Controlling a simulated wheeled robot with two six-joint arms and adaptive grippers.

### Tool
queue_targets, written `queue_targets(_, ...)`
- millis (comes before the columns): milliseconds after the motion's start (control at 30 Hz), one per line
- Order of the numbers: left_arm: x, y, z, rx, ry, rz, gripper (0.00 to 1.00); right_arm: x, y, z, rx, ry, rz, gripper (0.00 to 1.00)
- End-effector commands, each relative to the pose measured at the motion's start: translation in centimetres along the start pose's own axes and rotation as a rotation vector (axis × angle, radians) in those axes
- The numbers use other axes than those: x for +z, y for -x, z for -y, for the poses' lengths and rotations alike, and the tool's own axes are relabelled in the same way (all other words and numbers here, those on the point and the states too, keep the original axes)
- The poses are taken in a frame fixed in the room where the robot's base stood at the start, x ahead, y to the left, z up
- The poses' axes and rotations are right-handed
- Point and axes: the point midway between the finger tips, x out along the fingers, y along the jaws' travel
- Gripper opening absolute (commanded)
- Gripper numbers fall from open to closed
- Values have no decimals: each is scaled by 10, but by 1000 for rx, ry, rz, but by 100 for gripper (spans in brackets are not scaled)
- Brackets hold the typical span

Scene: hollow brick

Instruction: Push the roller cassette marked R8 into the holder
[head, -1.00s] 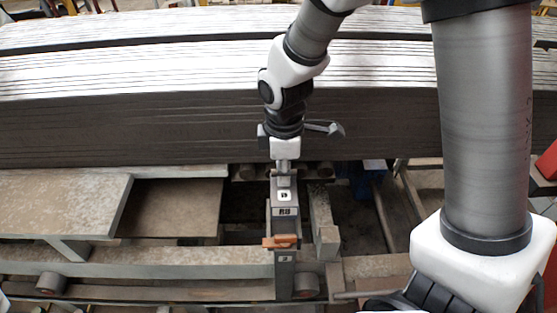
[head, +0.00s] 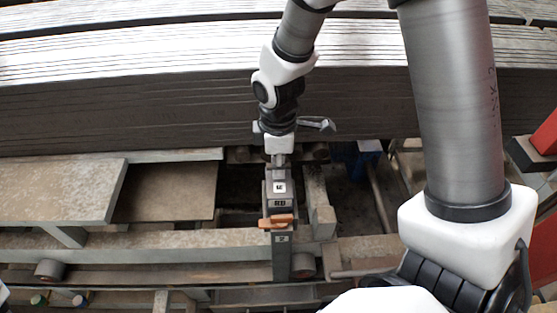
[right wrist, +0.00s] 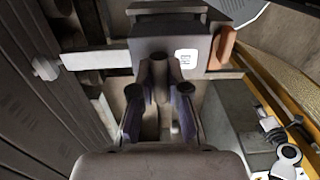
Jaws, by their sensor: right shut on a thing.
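The grey roller cassette (head: 279,203) has a white label on top and a dark marking that is too small to read surely. It sits in line with the grey holder (head: 281,262), its near end close to an orange-brown block (head: 277,221) across the holder. My right gripper (head: 281,172) is shut on the cassette's far end. In the right wrist view, my right gripper's fingers (right wrist: 160,88) close around a dark part at the cassette (right wrist: 158,47). The orange-brown block (right wrist: 223,45) is beside it. My left gripper is not in view.
A large stack of grey slabs (head: 180,115) stands behind my right gripper. Rusty beams (head: 170,235) and a platform (head: 50,192) lie left of the holder. A short upright beam (head: 317,200) stands close on the right. A red post (head: 546,135) is at far right.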

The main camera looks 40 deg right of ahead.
Motion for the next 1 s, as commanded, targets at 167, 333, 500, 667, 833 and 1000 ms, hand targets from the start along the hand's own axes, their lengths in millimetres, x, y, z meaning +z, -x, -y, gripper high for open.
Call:
queue_targets(167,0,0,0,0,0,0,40,0,0,0,1,0,0,0)
queue_targets(333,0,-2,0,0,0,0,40,0,-3,0,1,0,0,0)
queue_targets(500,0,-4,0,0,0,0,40,1,-9,1,0,0,0,0)
queue_targets(667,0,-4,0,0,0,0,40,1,-11,2,0,0,0,0)
queue_targets(833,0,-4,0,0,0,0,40,1,-11,2,0,0,0,0)
queue_targets(1000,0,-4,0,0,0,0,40,1,-11,2,1,0,0,0)
